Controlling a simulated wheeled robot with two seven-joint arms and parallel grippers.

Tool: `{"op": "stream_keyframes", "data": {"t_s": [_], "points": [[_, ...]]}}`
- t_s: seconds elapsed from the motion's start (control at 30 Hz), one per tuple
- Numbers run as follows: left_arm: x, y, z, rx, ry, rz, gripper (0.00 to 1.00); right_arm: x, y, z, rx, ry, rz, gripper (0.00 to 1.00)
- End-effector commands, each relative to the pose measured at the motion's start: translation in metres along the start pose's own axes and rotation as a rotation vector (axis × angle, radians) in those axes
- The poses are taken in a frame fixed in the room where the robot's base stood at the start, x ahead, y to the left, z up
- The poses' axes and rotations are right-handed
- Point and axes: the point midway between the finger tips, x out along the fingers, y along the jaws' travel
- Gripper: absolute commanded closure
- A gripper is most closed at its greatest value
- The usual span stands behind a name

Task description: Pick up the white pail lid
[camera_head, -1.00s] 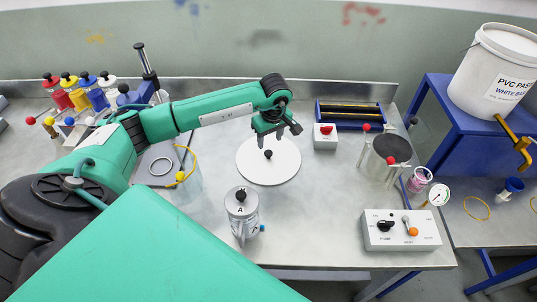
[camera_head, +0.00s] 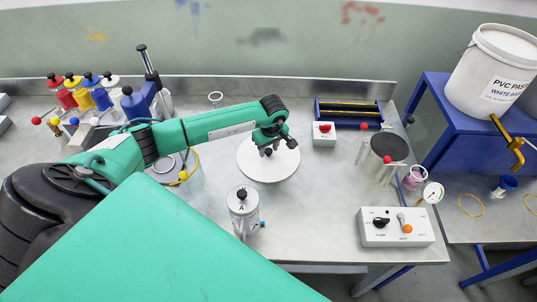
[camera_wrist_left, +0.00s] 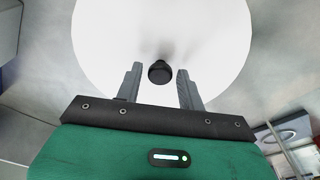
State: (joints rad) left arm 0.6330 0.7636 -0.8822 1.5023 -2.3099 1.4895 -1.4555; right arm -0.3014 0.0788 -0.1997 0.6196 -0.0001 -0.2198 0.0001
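The white pail lid (camera_head: 268,170) is a flat white disc with a black knob (camera_head: 268,152) in its middle. It lies on the metal table. My left gripper (camera_head: 268,145) is over the lid, at the knob. In the left wrist view the lid (camera_wrist_left: 110,35) fills the upper middle, and the knob (camera_wrist_left: 160,72) sits between the two grey fingers of my left gripper (camera_wrist_left: 158,82). The fingers are open, with a gap on both sides of the knob. My right gripper is not in view.
A grey canister marked A (camera_head: 243,215) stands in front of the lid. A white box with a red button (camera_head: 324,134) and a blue tray (camera_head: 349,114) are behind right. A control box (camera_head: 396,227) is at front right. A white pail (camera_head: 497,75) stands on a blue stand.

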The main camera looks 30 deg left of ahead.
Motion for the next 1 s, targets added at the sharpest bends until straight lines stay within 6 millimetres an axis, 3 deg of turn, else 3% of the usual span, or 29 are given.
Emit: {"op": "stream_keyframes", "data": {"t_s": [0.03,0.2,0.47,0.67,0.87,1.0], "points": [[0.000,0.000,0.000,0.000,0.000,0.000,0.71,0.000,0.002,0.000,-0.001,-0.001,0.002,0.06],[-0.001,0.000,0.000,0.000,0.000,0.000,1.00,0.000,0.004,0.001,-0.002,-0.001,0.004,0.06],[-0.002,0.000,-0.001,0.000,0.000,0.001,1.00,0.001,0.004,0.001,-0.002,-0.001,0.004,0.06],[-0.015,0.001,-0.003,-0.001,0.002,0.003,1.00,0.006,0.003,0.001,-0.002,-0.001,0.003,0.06],[-0.054,0.001,-0.009,0.000,0.005,0.006,1.00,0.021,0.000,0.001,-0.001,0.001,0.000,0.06],[-0.097,0.002,-0.013,0.000,0.005,0.008,1.00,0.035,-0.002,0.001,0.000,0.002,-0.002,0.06]]}}
